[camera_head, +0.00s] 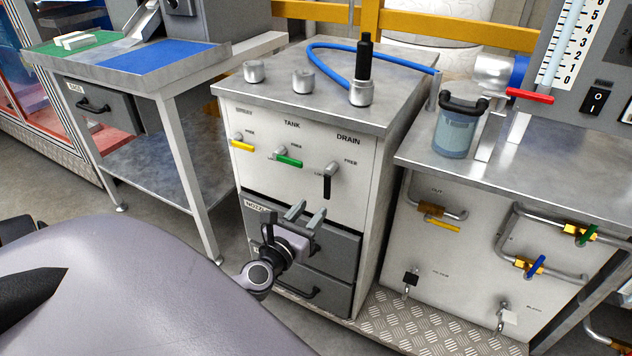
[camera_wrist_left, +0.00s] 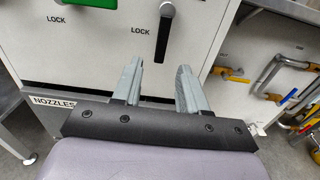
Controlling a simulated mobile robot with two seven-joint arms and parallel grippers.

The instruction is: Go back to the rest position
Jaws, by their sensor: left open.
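My left gripper (camera_head: 304,214) is in front of the grey drawers of the middle cabinet, below its levers. In the left wrist view its two grey fingers (camera_wrist_left: 158,88) stand apart with nothing between them. Beyond them is the white cabinet front with a black lever (camera_wrist_left: 164,34) pointing down and a green lever (camera_wrist_left: 92,4) lying level. In the head view the same black lever (camera_head: 327,186), green lever (camera_head: 289,161) and a yellow lever (camera_head: 243,147) show. My right gripper is not in view.
The upper drawer (camera_head: 262,208) is labelled NOZZLES and looks closed. On the cabinet top (camera_head: 330,108) are metal sockets, a black-handled nozzle (camera_head: 363,70) and a blue hose (camera_head: 332,47). A piped bench (camera_head: 540,165) stands right, a workbench (camera_head: 165,80) left.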

